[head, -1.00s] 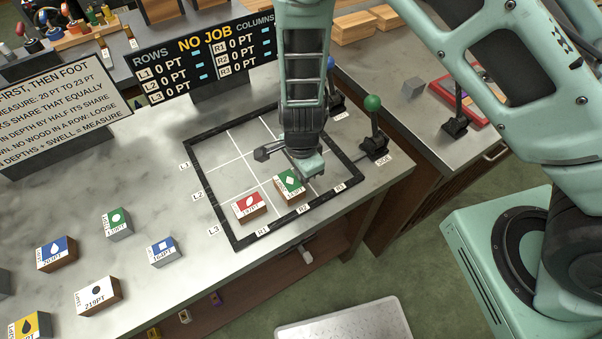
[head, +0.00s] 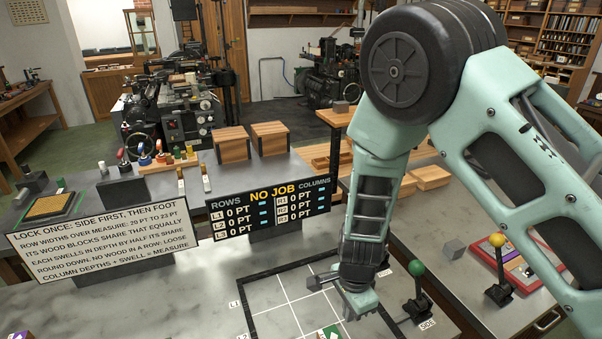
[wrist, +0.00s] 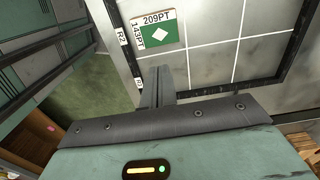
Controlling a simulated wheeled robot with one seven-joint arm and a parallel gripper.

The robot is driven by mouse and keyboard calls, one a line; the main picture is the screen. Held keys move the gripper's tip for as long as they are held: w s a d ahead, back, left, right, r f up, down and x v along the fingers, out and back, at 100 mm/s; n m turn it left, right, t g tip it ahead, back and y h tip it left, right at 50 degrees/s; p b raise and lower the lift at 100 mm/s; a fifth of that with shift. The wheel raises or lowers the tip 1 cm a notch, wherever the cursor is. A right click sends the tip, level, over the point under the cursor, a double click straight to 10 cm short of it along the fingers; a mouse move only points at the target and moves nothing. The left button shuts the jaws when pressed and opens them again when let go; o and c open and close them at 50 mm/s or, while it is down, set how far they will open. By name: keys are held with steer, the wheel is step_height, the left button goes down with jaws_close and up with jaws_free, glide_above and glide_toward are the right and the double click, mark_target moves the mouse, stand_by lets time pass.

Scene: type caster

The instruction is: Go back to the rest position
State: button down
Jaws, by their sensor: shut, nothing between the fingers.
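My gripper (head: 352,304) hangs over the right part of the black-framed grid (head: 262,301) in the head view, with its fingers shut and nothing between them. In the wrist view the shut fingers (wrist: 157,88) point toward the grid, apart from the green block. The green block (wrist: 158,32) with a white diamond, marked 209PT and 143PT, lies in the grid beside the R2 label. In the head view only part of this green block (head: 328,333) shows at the bottom edge. The red block is out of view.
A green-knobbed lever (head: 417,285) labelled SIDE stands right of the grid, and a yellow-knobbed lever (head: 497,262) further right. The NO JOB board (head: 262,207) and rule sign (head: 100,235) stand behind the grid.

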steer(key=s+a+r+n+g+y+b, duration=0.15)
steer(key=s+a+r+n+b, duration=0.25)
steer(key=s+r+n+b, duration=0.8)
steer(key=s+d+f+n+t+b, duration=0.1)
steer(key=s+d+n+b, duration=0.2)
steer(key=s+n, duration=0.4)
steer(key=d+n+h, duration=0.1)
steer(key=n, duration=0.2)
steer(key=shift+s+f, duration=0.15)
steer(key=shift+f, duration=0.25)
steer(key=shift+t, duration=0.25)
